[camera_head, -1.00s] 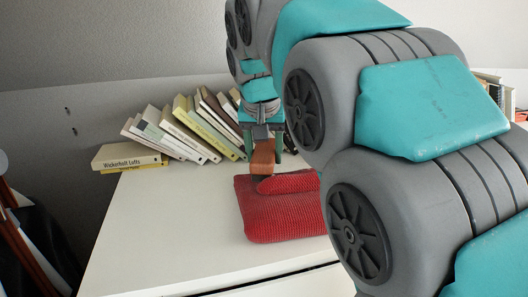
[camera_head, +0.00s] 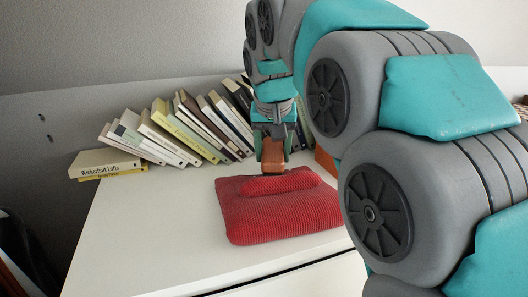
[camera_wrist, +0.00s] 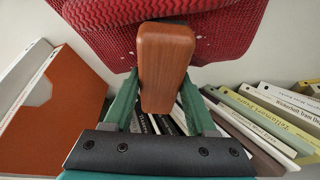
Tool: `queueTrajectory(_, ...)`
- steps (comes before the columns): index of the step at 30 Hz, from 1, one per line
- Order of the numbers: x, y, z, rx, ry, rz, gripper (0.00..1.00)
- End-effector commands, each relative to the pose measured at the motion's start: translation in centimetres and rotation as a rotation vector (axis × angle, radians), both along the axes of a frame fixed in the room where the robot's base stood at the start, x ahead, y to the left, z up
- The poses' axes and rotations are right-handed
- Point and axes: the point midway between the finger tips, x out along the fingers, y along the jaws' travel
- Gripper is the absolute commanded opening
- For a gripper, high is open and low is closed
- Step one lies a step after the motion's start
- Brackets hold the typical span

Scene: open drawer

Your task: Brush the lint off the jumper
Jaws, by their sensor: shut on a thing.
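The red knitted jumper (camera_head: 280,214) lies folded on the white dresser top, its right edge close to my arm. It also fills the top of the wrist view (camera_wrist: 100,28), with small white lint specks on it. My gripper (camera_head: 273,152) is shut on the wooden handle of a brush (camera_head: 274,158) at the jumper's far edge. In the wrist view the brown brush handle (camera_wrist: 165,65) stands between the two green fingers, its upper end over the jumper. The bristles are mostly hidden, so I cannot tell whether they touch the knit.
A row of leaning books (camera_head: 190,128) stands behind the jumper, close to my gripper. Two books lie flat at the left (camera_head: 108,163). An orange holder (camera_wrist: 50,110) stands beside the gripper. The dresser top (camera_head: 150,225) is clear left of the jumper.

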Motion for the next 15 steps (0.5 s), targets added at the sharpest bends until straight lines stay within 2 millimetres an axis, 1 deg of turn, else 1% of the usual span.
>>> queueTrajectory(3, 0.2, -1.1, -0.1, 0.000, 0.002, -0.002, 0.00)
queueTrajectory(11, 0.3, -1.9, -0.2, 0.000, 0.004, -0.001, 0.00)
queueTrajectory(15, 0.5, -2.8, -0.2, 0.000, 0.004, -0.002, 0.00)
